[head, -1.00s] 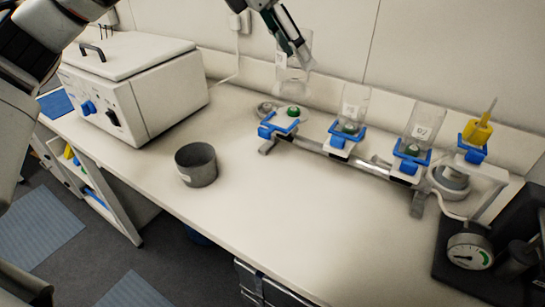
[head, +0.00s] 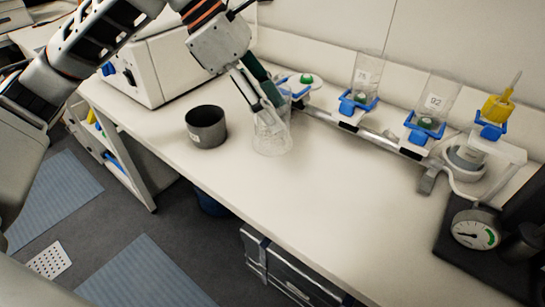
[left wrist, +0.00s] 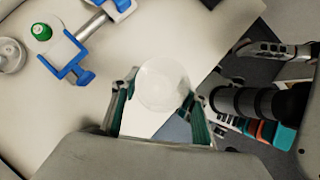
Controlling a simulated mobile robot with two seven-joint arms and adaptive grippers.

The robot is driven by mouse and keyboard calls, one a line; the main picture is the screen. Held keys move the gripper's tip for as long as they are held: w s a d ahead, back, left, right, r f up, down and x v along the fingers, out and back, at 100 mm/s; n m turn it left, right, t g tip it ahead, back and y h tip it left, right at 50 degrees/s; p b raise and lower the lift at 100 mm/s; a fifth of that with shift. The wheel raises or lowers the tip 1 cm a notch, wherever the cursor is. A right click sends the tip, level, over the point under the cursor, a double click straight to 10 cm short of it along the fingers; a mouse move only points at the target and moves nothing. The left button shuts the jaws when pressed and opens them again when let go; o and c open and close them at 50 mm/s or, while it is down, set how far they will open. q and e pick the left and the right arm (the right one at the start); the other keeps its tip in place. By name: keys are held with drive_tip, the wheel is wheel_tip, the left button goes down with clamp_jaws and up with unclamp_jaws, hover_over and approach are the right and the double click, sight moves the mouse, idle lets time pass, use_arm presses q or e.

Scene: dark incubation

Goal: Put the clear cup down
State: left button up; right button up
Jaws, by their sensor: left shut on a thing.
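The clear cup (head: 272,140) is upright over the bare middle of the bench, to the right of the grey pot. My left gripper (head: 273,106) comes down from above and is shut on the cup near its rim, one finger on each side. I cannot tell whether the cup's base touches the bench top (head: 300,200). In the left wrist view the cup (left wrist: 163,84) shows as a pale round shape between the fingers (left wrist: 158,100).
A grey pot (head: 206,127) stands close left of the cup. Behind is a rack with blue holders (head: 357,104), two clear cups (head: 368,70) (head: 436,97) and a yellow piece (head: 499,108). A gauge (head: 475,230) sits at right. The bench front is clear.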

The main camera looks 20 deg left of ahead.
sight(272, 137)
use_arm(q)
wheel_tip(272, 137, down, 7)
drive_tip(key=shift+f, duration=0.15)
drive_tip(key=shift+f+b, duration=0.35)
drive_tip(key=shift+f, duration=1.9)
drive_tip(key=shift+f, duration=0.15)
drive_tip(key=o, duration=1.2)
drive_tip(key=shift+c, duration=0.2)
